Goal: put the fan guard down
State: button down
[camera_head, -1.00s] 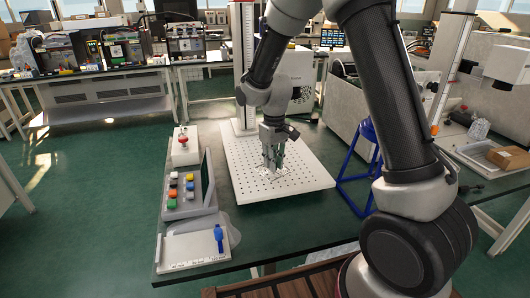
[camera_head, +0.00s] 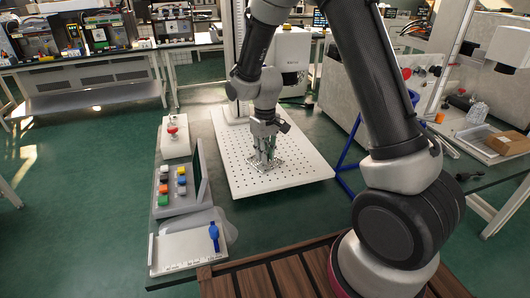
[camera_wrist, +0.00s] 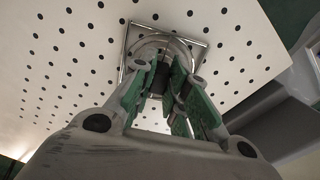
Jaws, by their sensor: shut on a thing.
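The fan guard (camera_wrist: 196,48), a square metal wire frame with rings, is at my gripper's fingertips in the wrist view. It also shows in the head view (camera_head: 277,163) as a small wire shape over the white perforated board (camera_head: 240,178). My gripper (camera_wrist: 165,75) has green finger pads and is shut on the fan guard's middle. In the head view, my gripper (camera_head: 264,155) points down over the board's middle. The guard is at or very near the board's surface; I cannot tell whether it touches. The fingers hide part of it.
A control box with coloured buttons (camera_head: 172,187) and a small box with a red knob (camera_head: 173,135) stand left of the board. A blue clip-like item (camera_head: 214,236) stands on a white plate in front. A blue frame (camera_head: 345,160) stands right. Most of the board is bare.

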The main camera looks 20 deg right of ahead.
jog(key=c, duration=1.4)
grip_release()
jog(key=shift+f, duration=0.1)
